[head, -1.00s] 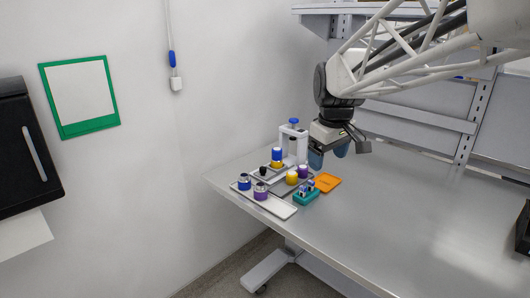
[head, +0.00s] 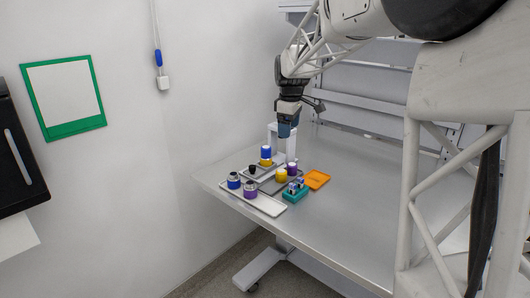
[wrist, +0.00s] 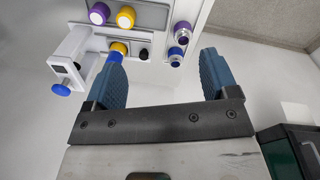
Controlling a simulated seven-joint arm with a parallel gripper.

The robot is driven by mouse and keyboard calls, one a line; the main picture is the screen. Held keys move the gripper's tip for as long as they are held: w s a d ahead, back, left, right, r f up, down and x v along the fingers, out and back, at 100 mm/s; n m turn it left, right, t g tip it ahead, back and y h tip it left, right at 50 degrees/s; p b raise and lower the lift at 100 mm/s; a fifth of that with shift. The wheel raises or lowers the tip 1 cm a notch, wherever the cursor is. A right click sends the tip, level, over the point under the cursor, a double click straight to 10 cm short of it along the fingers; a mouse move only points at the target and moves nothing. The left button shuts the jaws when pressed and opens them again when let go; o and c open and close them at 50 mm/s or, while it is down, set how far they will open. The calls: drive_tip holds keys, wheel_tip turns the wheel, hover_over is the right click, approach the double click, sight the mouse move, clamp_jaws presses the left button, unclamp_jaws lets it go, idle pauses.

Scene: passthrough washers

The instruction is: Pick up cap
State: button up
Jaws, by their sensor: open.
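Several cap-like pieces sit at the table's left end; I cannot tell which one the task means. A yellow cap (head: 281,175) and a purple cap (head: 292,169) are side by side on a grey tray. A small black piece (head: 251,169) and a blue-topped yellow piece (head: 266,152) stand further back. In the wrist view the yellow cap (wrist: 125,17) and purple cap (wrist: 99,13) are at the top, beyond my fingers. My gripper (head: 286,130) is above the back of this group, and its fingers (wrist: 165,78) are wide apart and empty.
Silver pieces with blue (head: 234,181) and purple (head: 250,190) stand on a pale tray (head: 268,206). A teal block (head: 295,193) and orange tray (head: 318,179) are to the right. A white stand (head: 291,147) rises behind. The table's right side is clear.

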drive_tip(key=w+a+f+n, duration=0.1)
drive_tip(key=w+f+n, duration=0.15)
drive_tip(key=w, duration=0.35)
drive_tip(key=w+a+f+n, duration=0.1)
drive_tip(key=w+a+f, duration=0.15)
drive_tip(key=w, duration=0.45)
drive_tip(key=n+g, duration=0.1)
drive_tip(key=n, duration=0.3)
hover_over(266, 147)
drive_tip(key=shift+m, duration=0.25)
wheel_tip(266, 147, down, 8)
drive_tip(key=shift+s+f, duration=0.1)
drive_tip(key=shift+f, duration=0.2)
drive_tip(key=shift+f, duration=0.1)
drive_tip(key=shift+f, duration=1.2)
drive_tip(key=shift+f, duration=0.1)
drive_tip(key=shift+f, duration=2.5)
